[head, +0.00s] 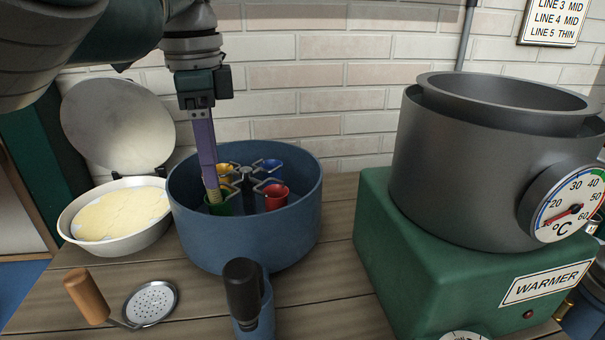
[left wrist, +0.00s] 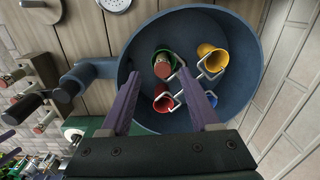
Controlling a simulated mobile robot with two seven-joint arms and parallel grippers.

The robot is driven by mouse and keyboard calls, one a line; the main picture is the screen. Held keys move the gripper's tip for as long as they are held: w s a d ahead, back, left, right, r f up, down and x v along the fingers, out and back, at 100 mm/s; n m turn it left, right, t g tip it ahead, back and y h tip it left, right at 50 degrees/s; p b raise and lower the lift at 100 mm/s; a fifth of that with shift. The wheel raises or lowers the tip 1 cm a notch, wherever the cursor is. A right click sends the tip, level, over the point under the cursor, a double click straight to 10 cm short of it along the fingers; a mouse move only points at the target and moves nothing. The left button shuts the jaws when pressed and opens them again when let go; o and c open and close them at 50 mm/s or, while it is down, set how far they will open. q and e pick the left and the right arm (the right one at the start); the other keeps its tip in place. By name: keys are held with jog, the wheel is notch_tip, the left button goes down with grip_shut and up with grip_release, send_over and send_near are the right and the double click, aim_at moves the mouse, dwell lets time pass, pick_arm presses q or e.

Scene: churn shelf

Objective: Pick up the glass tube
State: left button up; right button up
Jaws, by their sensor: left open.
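My left gripper (head: 212,192) reaches down into the blue tub (head: 298,232) from above, with its fingertips at the green cup (head: 218,209). In the left wrist view its two purple fingers (left wrist: 159,74) are apart. A small cylinder with a brownish-red end (left wrist: 163,70), which looks like the glass tube, sits in the green cup (left wrist: 156,58). It appears between the fingertips; I cannot tell whether they touch it. In the head view the finger and cup hide it. My right gripper is not in view.
Red (head: 273,196), blue (head: 267,164) and yellow (head: 225,173) cups sit on wire arms around the tub's central post. The tub wall surrounds the gripper closely. A lidded pan (head: 122,240) stands left, a strainer (head: 150,303) in front, a green warmer (head: 440,290) with grey pot right.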

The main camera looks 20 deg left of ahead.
aim_at(216, 201)
pick_arm(q)
jog(key=f, duration=0.3)
jog(key=shift+w+a+f+b, duration=0.1)
jog(key=shift+a+f+b, duration=0.15)
jog(key=shift+f+b, duration=0.05)
grip_shut()
dwell(0.3)
